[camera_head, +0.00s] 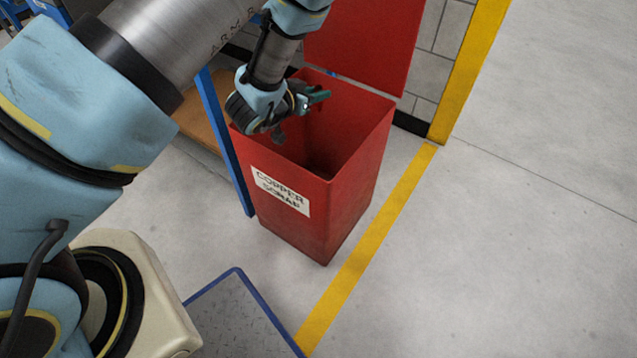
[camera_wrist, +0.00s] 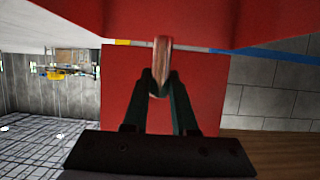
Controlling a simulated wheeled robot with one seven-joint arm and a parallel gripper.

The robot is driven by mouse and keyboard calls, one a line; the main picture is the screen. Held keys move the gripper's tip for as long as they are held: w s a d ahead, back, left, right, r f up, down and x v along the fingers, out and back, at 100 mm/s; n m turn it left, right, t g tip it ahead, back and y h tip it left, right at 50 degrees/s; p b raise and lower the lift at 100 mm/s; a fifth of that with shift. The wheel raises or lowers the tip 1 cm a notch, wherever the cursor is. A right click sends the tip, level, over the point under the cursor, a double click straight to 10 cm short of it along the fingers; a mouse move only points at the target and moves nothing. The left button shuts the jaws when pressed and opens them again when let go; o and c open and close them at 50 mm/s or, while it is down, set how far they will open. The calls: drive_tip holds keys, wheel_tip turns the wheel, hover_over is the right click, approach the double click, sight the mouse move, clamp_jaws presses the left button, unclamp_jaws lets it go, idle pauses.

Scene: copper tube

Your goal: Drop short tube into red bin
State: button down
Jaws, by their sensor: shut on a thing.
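The red bin (camera_head: 345,190) stands on the floor with its lid raised at the back and a "COPPER SCRAP" label on its front. My gripper (camera_head: 318,97) is over the bin's open top, near its left rear side. In the wrist view my gripper (camera_wrist: 160,88) is shut on the short copper tube (camera_wrist: 162,55), which sits between the fingertips. The tube cannot be made out in the head view. The red bin wall (camera_wrist: 210,85) fills the middle of the wrist view. The bin's bottom is dark and partly hidden.
A blue post (camera_head: 228,145) and a brown wooden surface (camera_head: 203,115) stand close on the bin's left. A yellow floor line (camera_head: 375,230) runs along its right. A tiled wall (camera_head: 440,45) is behind. The grey floor at right is clear.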

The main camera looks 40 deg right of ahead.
drive_tip(key=c, duration=0.6)
unclamp_jaws()
drive_tip(key=v, duration=1)
drive_tip(key=shift+s+a+r, duration=0.15)
drive_tip(key=shift+a+r, duration=0.05)
drive_tip(key=shift+a, duration=0.15)
